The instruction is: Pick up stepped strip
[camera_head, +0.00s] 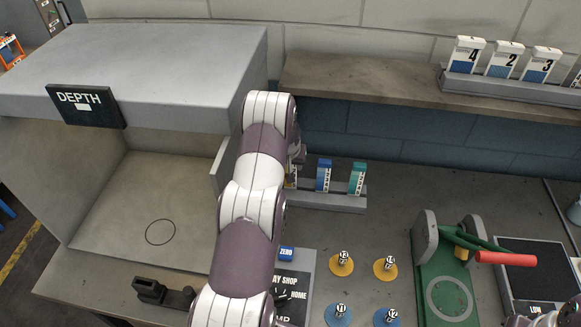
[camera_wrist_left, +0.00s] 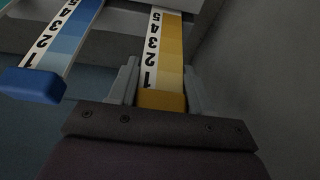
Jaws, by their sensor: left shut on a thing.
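A yellow stepped strip (camera_wrist_left: 169,60) with a numbered white scale stands in the middle of the left wrist view. My left gripper (camera_wrist_left: 160,88) is shut on its near end, one finger along each side. In the head view my left arm hides most of this strip and the gripper. A blue stepped strip (camera_head: 323,175) and a teal stepped strip (camera_head: 357,178) stand upright in the grey rack (camera_head: 335,201), right of the arm. The blue strip also shows at the left of the wrist view (camera_wrist_left: 62,45). My right gripper is not in view.
A grey booth with a DEPTH sign (camera_head: 86,105) stands close left of the arm. A shelf (camera_head: 375,82) with numbered cards overhangs behind the rack. Several numbered pegs (camera_head: 341,264) and a green fixture with a red handle (camera_head: 505,258) stand to the right.

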